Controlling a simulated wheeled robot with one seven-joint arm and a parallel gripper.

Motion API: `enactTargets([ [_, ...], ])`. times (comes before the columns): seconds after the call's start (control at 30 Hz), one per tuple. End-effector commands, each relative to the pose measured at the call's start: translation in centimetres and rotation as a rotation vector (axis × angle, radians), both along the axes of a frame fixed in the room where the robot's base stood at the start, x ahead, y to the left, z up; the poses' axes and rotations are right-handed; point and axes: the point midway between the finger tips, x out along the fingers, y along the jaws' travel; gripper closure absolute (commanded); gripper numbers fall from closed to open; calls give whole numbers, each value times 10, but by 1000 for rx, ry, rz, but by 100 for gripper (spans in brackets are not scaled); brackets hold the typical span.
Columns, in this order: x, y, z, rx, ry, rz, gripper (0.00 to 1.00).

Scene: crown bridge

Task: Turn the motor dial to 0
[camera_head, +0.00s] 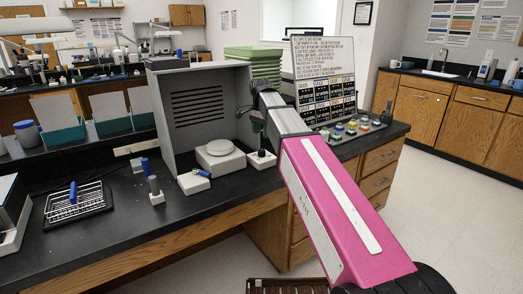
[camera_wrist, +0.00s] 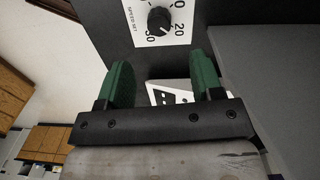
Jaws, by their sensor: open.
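The motor dial (camera_wrist: 159,20) is a round black knob on a white plate marked "SPEED SET", at the top of the wrist view. The plate has printed numbers around the knob; 20 and 30 are readable, and the top of the scale is cut off. I cannot tell clearly where the knob points. My gripper (camera_wrist: 162,80) is open, its two green fingers apart and empty, below the dial in that picture. The fingers do not touch the knob. In the head view my gripper (camera_head: 257,122) is small and partly hidden by my arm.
A grey open-fronted enclosure (camera_head: 195,88) stands on the black bench (camera_head: 115,232), with a round white device (camera_head: 220,158) before it. Green stacked trays (camera_head: 253,62) and a printed board (camera_head: 325,75) stand behind. A wire rack (camera_head: 75,203) and blue-handled tools (camera_head: 152,186) are left.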

Motion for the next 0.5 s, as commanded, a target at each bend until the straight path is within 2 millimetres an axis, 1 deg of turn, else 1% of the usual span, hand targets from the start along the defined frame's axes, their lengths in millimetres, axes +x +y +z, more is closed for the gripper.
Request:
enactTargets([
  [0.03,-1,-1,-9,0,1,0,40],
  [0.2,-2,-1,-38,0,2,1,40],
  [0.4,-3,-2,-67,0,1,1,40],
  [0.5,-3,-2,-77,-1,1,1,40],
])
